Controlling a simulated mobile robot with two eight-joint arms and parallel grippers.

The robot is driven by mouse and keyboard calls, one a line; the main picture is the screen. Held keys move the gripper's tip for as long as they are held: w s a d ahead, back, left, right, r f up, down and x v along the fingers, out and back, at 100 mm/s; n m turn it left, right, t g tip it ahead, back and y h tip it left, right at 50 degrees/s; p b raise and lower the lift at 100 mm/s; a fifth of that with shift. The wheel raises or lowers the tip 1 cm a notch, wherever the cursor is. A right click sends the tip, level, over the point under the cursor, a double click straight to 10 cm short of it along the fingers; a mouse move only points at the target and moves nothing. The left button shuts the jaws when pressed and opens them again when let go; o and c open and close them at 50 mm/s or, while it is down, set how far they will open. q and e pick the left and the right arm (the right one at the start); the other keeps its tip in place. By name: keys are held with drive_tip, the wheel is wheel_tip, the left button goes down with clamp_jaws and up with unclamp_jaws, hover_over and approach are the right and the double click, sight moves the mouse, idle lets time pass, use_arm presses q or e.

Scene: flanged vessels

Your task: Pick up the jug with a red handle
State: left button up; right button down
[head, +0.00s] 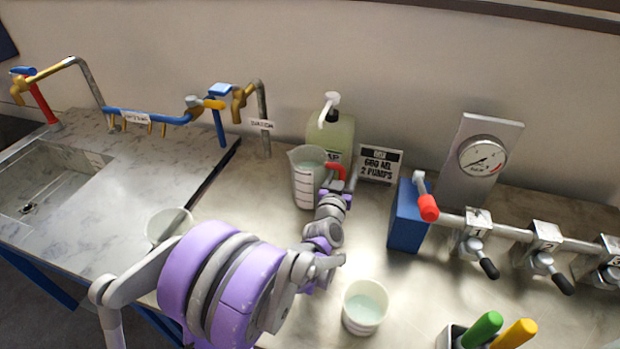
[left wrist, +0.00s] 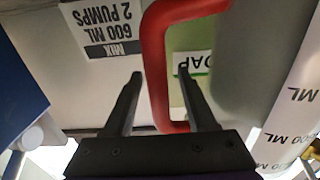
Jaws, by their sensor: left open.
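The clear jug (head: 304,178) with measuring marks stands upright on the counter in front of the soap bottle. It holds some pale liquid. Its red handle (head: 338,168) is on its right side. My left gripper (head: 339,187) reaches the handle, with its fingers partly hidden in the head view. In the left wrist view, the open fingers (left wrist: 160,73) lie on either side of the red handle (left wrist: 154,60), which shows between them. They are not closed on it. The jug wall (left wrist: 245,60) is to the right there. My right gripper is out of view.
A soap pump bottle (head: 331,133) and a sign (head: 379,166) stand behind the jug. White cups (head: 365,307) (head: 168,227) stand near my left arm. Taps and a sink are at the left.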

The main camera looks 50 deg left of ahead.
use_arm(q)
clamp_jaws()
idle(0.5)
